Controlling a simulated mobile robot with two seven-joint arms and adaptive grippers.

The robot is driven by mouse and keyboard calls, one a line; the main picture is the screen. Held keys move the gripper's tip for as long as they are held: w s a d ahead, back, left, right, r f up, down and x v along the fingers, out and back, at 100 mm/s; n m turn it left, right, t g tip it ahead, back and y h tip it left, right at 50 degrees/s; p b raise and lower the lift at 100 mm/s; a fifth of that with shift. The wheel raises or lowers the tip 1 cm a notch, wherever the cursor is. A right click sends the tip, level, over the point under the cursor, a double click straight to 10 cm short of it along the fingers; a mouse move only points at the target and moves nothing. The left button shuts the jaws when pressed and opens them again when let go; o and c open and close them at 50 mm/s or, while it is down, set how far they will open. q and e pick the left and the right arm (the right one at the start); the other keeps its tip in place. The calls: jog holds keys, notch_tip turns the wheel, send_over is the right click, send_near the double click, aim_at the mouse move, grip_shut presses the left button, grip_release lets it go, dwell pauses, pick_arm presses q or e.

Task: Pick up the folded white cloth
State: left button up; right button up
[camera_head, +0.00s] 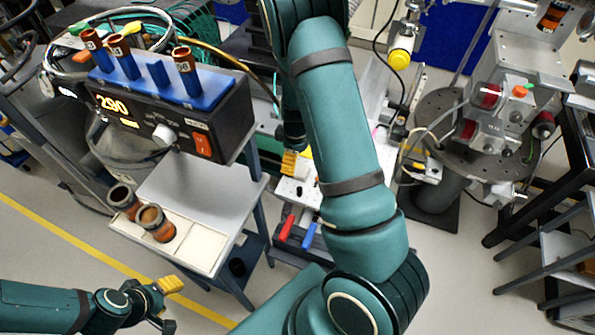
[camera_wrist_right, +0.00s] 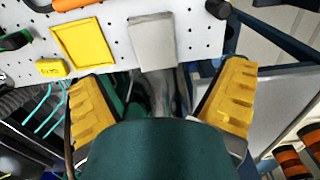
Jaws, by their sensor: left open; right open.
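A pale grey-white flat rectangle (camera_wrist_right: 153,42), which looks like the folded white cloth, lies at the near edge of a white perforated board (camera_wrist_right: 205,38) in the right wrist view. My right gripper (camera_wrist_right: 162,78) is open, its yellow fingers spread to either side below the rectangle, with nothing between them. In the head view its yellow finger shows beside my right arm, which hides most of the board and I cannot make out the cloth there. My left gripper (camera_head: 168,304) is open and empty at the lower left, away from the board.
A yellow square (camera_wrist_right: 83,43) and a small yellow block (camera_wrist_right: 52,68) are left of the rectangle. Red-handled (camera_head: 287,228) and blue-handled (camera_head: 309,235) tools are near the board.

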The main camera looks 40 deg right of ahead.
jog(key=shift+w+d+f, duration=0.1)
jog(key=shift+w+f, duration=0.1)
jog(key=shift+f, duration=1.45)
jog(key=shift+w+d+f, duration=0.1)
jog(key=shift+w+f, duration=0.05)
jog(key=shift+f, duration=1.5)
jog(key=c, duration=1)
jog(key=shift+r, duration=0.15)
jog(key=shift+c, duration=0.3)
notch_tip(320, 180, up, 10)
jog(key=shift+f+p, duration=0.1)
jog(key=shift+p, duration=0.25)
jog(key=o, duration=0.3)
jog(key=c, duration=0.4)
